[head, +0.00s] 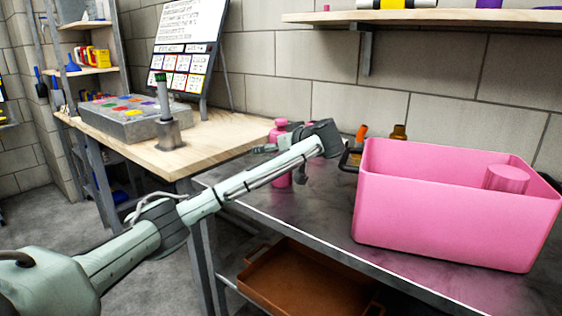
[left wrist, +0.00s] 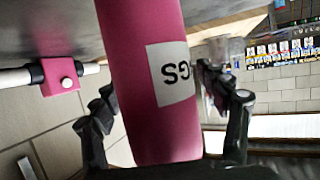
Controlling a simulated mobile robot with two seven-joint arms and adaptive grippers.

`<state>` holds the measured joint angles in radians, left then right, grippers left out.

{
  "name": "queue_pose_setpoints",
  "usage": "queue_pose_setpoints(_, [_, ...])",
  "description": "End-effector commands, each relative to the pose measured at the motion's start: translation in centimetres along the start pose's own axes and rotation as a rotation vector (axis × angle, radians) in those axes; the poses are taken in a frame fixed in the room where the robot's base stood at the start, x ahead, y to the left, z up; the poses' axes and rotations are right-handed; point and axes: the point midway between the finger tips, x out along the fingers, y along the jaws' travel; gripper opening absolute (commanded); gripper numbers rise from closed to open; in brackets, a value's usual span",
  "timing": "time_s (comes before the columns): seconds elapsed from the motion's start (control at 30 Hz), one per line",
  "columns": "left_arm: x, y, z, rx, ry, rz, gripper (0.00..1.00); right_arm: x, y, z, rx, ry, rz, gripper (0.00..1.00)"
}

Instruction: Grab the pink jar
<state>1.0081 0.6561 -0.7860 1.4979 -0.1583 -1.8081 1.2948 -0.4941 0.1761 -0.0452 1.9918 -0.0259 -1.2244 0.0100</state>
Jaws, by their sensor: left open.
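A pink jar (head: 281,126) stands on the dark metal table, partly hidden behind my left gripper and wrist. In the left wrist view the pink jar (left wrist: 150,50) fills the middle, with a white label marked with dark letters. My left gripper (head: 277,160) is at the jar. In the left wrist view the open fingers of the left gripper (left wrist: 165,115) lie on either side of the jar. I cannot tell whether they touch it. My right gripper is not in view.
A pink bin (head: 450,210) with a pink cylinder (head: 507,178) inside stands right of the jar. An orange-topped bottle (head: 361,132) and a brown bottle (head: 398,132) stand behind it. A wooden bench (head: 205,142) is at left; a brown tray (head: 300,285) lies below.

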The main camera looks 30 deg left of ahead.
Motion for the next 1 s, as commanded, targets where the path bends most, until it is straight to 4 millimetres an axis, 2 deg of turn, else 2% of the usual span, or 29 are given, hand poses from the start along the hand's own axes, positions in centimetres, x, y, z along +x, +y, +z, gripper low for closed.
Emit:
queue_pose_setpoints(0.1, [-0.03,0.01,0.03,0.0,0.0,0.0,0.72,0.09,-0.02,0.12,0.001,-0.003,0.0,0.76])
queue_pose_setpoints(0.57, [-0.06,0.01,0.05,0.001,-0.001,0.0,0.15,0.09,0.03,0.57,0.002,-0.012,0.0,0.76])
queue_pose_setpoints(1.0, [-0.07,0.01,0.02,0.001,0.0,0.0,0.09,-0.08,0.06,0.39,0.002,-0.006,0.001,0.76])
